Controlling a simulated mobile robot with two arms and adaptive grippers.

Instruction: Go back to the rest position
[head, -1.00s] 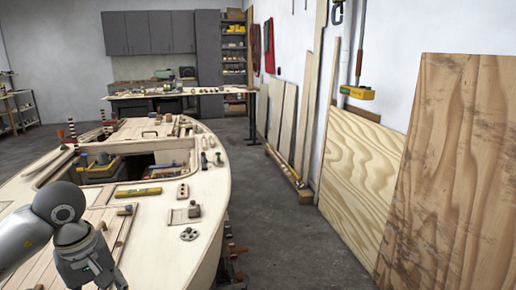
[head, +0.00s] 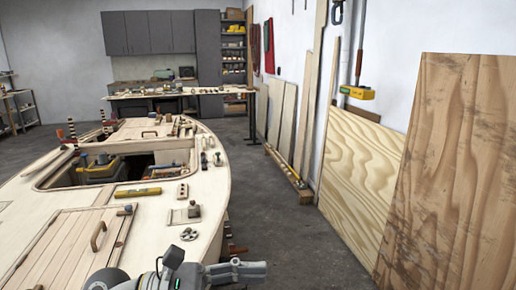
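My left gripper (head: 236,270) is low at the bottom middle of the head view, pointing right. Its arm comes in from the bottom left. The fingers are seen side-on, so I cannot tell whether they are open or shut; nothing shows held in them. It appears over or just in front of the near right edge of the pale plywood hull (head: 150,218). My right gripper is not in view.
On the hull deck lie a yellow level (head: 138,192), a wooden block on a small plate (head: 194,210) and a round metal fitting (head: 188,234). A hatch panel (head: 70,246) has a wooden handle. Plywood sheets (head: 450,170) lean at the right. The floor (head: 275,215) between is clear.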

